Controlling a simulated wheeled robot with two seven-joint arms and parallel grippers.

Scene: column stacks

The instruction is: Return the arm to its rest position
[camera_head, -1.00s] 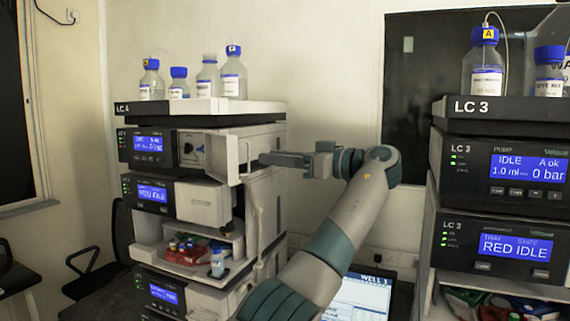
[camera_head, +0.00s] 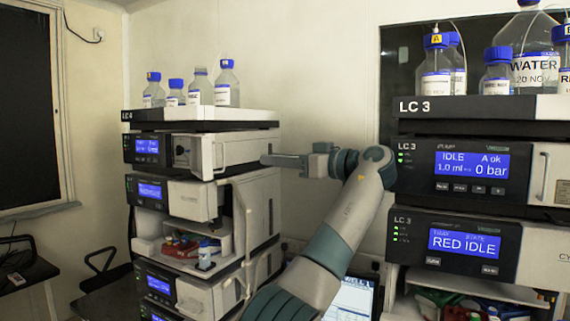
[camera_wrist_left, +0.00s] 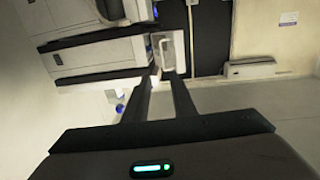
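My left gripper (camera_head: 268,160) reaches in from the lower middle and points left at the LC 4 stack (camera_head: 260,195). Its fingertips are just right of the pale handle (camera_head: 219,158) on the top LC 4 module in the head view; the depth gap is hard to judge. In the left wrist view the two dark fingers (camera_wrist_left: 161,78) are apart with nothing between them, and a pale handle frame (camera_wrist_left: 163,50) shows beyond the tips. My right gripper is in neither view.
Several blue-capped bottles (camera_head: 227,83) stand on the LC 4 stack. The LC 3 stack (camera_head: 468,232) stands at right with more bottles on top. A laptop (camera_head: 349,298) is behind my arm. A dark bench (camera_head: 28,272) is at far left.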

